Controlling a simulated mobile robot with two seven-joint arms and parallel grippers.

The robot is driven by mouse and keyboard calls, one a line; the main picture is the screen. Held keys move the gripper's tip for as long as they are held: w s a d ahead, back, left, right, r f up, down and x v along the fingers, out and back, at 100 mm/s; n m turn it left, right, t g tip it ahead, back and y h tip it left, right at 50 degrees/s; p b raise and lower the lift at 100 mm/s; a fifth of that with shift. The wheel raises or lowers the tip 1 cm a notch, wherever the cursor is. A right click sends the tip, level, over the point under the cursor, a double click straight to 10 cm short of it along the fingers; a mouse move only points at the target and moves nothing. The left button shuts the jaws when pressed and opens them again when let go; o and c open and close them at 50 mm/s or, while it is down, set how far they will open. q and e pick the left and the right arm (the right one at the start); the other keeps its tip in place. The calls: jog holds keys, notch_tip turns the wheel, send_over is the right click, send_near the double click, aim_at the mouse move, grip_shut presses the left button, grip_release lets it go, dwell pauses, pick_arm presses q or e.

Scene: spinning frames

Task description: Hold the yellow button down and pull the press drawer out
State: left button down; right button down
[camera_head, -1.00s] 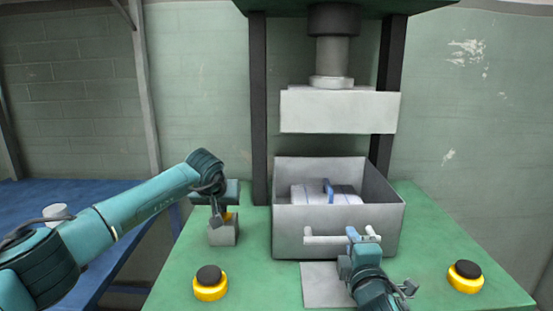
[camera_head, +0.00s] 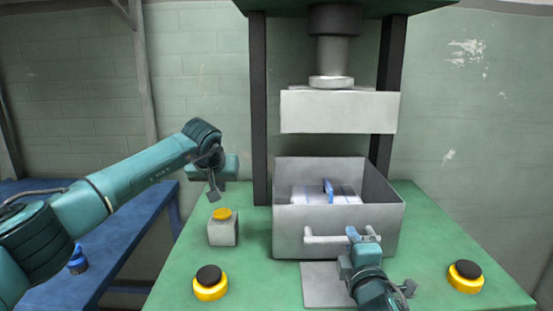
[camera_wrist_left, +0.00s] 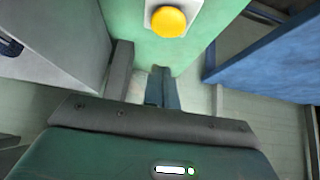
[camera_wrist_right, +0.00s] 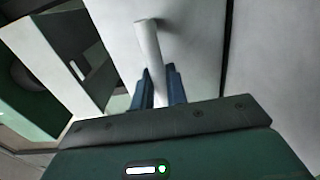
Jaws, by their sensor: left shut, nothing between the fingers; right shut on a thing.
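The yellow button (camera_head: 222,214) sits on top of a small grey-white box (camera_head: 223,233) left of the press. It also shows in the left wrist view (camera_wrist_left: 169,21). My left gripper (camera_head: 213,195) is shut and empty, just above the button and apart from it. The grey press drawer (camera_head: 330,218) stands out in front of the press columns, with a white block with a blue upright part (camera_head: 328,190) inside. My right gripper (camera_head: 357,236) is shut on the drawer's white bar handle (camera_head: 325,240), which also shows between its fingers in the right wrist view (camera_wrist_right: 150,60).
The white press head (camera_head: 340,111) hangs raised above the drawer. Two black-topped yellow buttons stand on the green table, at front left (camera_head: 210,283) and right (camera_head: 465,276). A blue bench (camera_head: 125,235) holds a small blue object (camera_head: 77,261) at left.

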pick_arm(q)
jog(key=s+r, duration=0.3)
jog(key=s, duration=0.4)
dwell(0.5)
pick_arm(e)
jog(key=c, duration=1.2)
grip_release()
jog(key=shift+o, duration=0.2)
jog(key=s, duration=1.2)
pick_arm(q)
jog(key=shift+f, duration=0.1)
